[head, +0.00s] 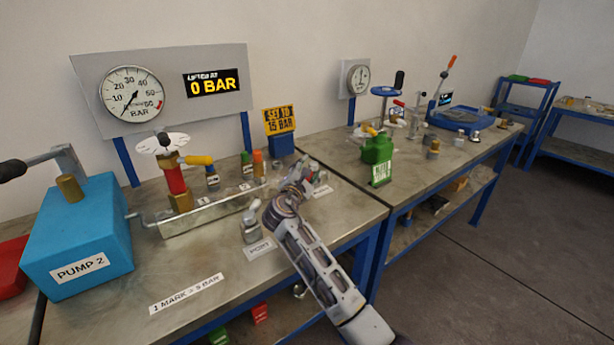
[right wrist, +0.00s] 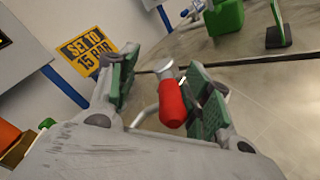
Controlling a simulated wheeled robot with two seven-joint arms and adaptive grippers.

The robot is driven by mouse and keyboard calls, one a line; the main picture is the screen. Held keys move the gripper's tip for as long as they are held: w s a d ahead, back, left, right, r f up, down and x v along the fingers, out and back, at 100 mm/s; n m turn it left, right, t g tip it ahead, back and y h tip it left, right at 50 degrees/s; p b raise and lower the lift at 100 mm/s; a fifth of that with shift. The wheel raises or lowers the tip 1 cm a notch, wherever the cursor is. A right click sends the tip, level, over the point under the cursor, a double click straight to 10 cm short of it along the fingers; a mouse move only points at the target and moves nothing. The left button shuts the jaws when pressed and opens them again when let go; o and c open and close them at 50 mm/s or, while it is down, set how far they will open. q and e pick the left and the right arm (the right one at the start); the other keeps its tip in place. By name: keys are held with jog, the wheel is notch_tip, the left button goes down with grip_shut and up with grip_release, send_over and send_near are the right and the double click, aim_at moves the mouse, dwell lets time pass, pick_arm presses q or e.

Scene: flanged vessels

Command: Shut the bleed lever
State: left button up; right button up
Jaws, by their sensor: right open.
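A lever with a red grip (right wrist: 172,103) on a bent metal rod shows in the right wrist view; I take it for the bleed lever. My right gripper (right wrist: 162,68) is open, with green-padded fingers on either side of the red grip. I cannot tell whether a finger touches it. In the head view, my right gripper (head: 308,183) is over the right part of the near bench and hides most of the lever there. A small label (head: 322,191) beside it is too small to read. My left gripper is not in view.
A red valve with a yellow handle (head: 198,160) stands on the manifold tray (head: 200,216). The blue PUMP 2 box (head: 80,240) is at left. A metal fitting (head: 251,226) stands by the PORT label. The yellow sign (head: 279,121) is behind my gripper.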

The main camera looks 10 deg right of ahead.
jog(key=r, duration=0.8)
jog(key=shift+s+a+r, duration=0.1)
jog(key=shift+s+a, duration=0.05)
jog(key=shift+s, duration=0.1)
jog(key=shift+w+f, duration=0.2)
jog(key=shift+w, duration=0.1)
jog(key=shift+s, duration=0.15)
